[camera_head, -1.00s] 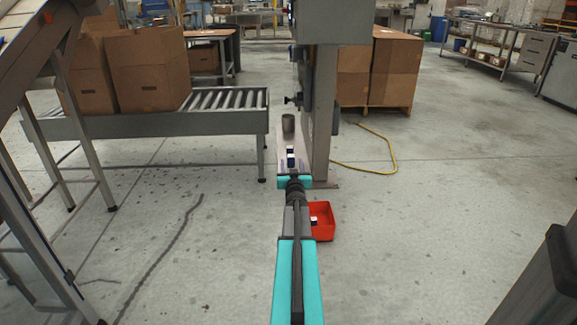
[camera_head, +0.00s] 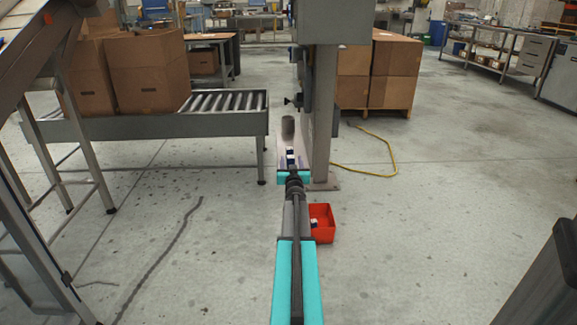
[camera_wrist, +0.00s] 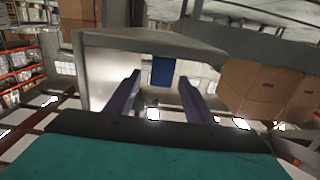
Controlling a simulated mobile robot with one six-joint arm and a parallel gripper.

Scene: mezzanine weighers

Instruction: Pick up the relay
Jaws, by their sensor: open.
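A small dark blue and white block (camera_head: 291,153) shows just beyond the end of my arm, in line with a grey strip by the post. It may be the relay, but it is too small to be sure. My gripper (camera_head: 291,165) is just in front of it in the picture; the gap between them cannot be judged. In the wrist view my gripper (camera_wrist: 160,79) has its two purple fingers apart, with nothing clearly held. A blue patch shows between the fingertips there; I cannot tell what it is.
A red bin (camera_head: 322,236) with a small white and dark item (camera_head: 314,222) is right of my arm. A grey cylinder (camera_head: 288,127) stands beyond the block. A grey post (camera_head: 323,120) rises close on the right. A roller conveyor (camera_head: 225,123) is at left.

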